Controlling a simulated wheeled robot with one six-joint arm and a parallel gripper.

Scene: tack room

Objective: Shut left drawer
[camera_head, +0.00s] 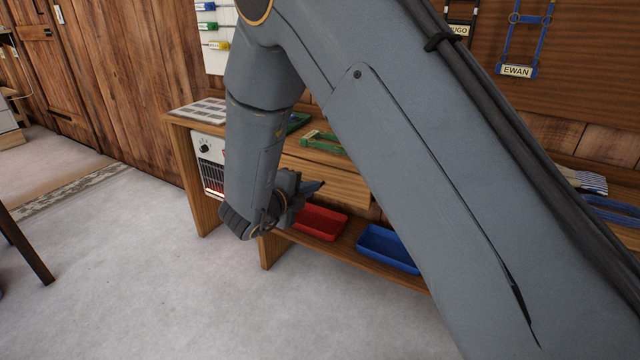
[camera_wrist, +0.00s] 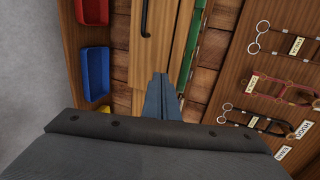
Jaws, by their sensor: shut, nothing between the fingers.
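A wooden drawer (camera_head: 340,184) shows under the bench top, partly hidden behind my arm. It seems to stand out from the bench, but how far I cannot tell. In the wrist view its front (camera_wrist: 158,45) lies ahead of the fingers, with a long dark handle (camera_wrist: 145,18). My gripper (camera_head: 318,186) is shut and empty, close in front of the drawer area in the head view. Its fingers (camera_wrist: 160,88) point toward the drawer front in the wrist view. I cannot tell whether they touch it.
A red tray (camera_head: 320,222) and a blue tray (camera_head: 386,248) stand on the lower shelf. A heater (camera_head: 208,165) sits at the bench's left end. Green items (camera_head: 320,141) lie on the bench top (camera_head: 182,117). Open floor (camera_head: 130,270) lies in front.

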